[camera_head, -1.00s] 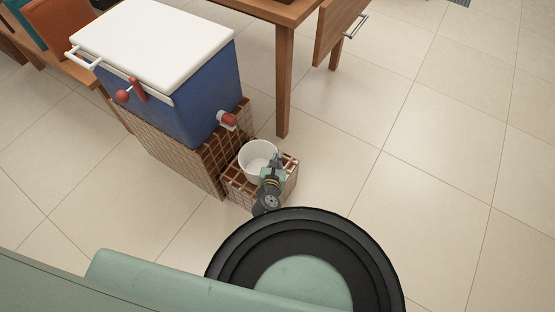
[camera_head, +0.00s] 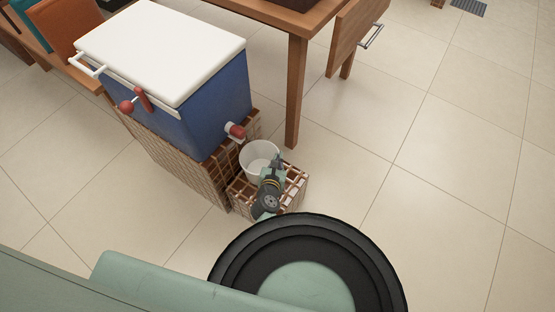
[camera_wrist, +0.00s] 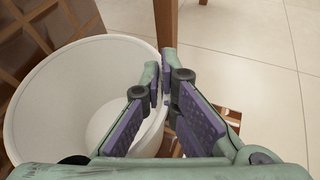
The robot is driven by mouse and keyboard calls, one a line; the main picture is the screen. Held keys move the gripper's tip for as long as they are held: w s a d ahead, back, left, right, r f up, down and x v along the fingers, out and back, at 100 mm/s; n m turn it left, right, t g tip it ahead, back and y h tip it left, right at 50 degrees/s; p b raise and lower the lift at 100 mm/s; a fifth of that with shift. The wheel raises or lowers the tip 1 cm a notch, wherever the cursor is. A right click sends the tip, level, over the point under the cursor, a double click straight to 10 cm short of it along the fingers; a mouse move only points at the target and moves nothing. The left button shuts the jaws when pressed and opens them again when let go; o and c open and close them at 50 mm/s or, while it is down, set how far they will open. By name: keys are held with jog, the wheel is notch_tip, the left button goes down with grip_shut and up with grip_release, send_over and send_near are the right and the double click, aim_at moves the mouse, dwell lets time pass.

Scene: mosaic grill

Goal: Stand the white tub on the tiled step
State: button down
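The white tub (camera_head: 253,164) appears over the far left part of the low tiled step (camera_head: 296,190), beside the taller tiled block. I cannot tell whether its base touches the step. In the wrist view the tub (camera_wrist: 50,105) fills the left side, open side toward the camera, and looks empty. My gripper (camera_wrist: 161,84) is at its right wall, one finger inside and one outside, tips nearly together with the wall between them. In the head view my gripper (camera_head: 274,165) covers the tub's right edge and part of the step.
A blue cooler with a white lid (camera_head: 160,45) stands on the taller tiled block (camera_head: 180,165); its red-tipped tap (camera_head: 236,131) juts out just above the tub. A wooden table leg (camera_head: 295,95) stands close behind the step. The floor to the right is clear.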

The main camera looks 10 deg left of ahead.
jog(key=shift+s, duration=0.1)
jog(key=c, duration=1.7)
grip_release()
